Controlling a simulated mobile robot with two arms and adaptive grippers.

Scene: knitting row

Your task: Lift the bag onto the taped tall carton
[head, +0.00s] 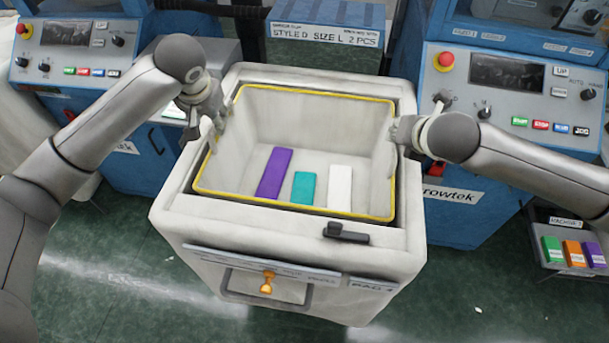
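A pale, soft-walled bag (258,105) with a yellow rim sits open in a large white box-shaped holder (180,205) in the middle of the head view. Inside it lie a purple block (274,174), a teal block (303,188) and a white block (340,186). My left gripper (214,124) is at the bag's left rim, pointing down. My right gripper (397,133) is at the right rim. I cannot tell whether either grips the rim. A tall blue carton lettered "STYLE D SIZE L 2 PCS" (325,38) stands behind; I cannot make out tape clearly.
Blue machines with control panels stand left (75,45) and right (515,80), close to my arms. A black latch (346,233) sits on the holder's front edge. A small rack (566,270) with coloured blocks is at the lower right. The green floor in front is mostly clear.

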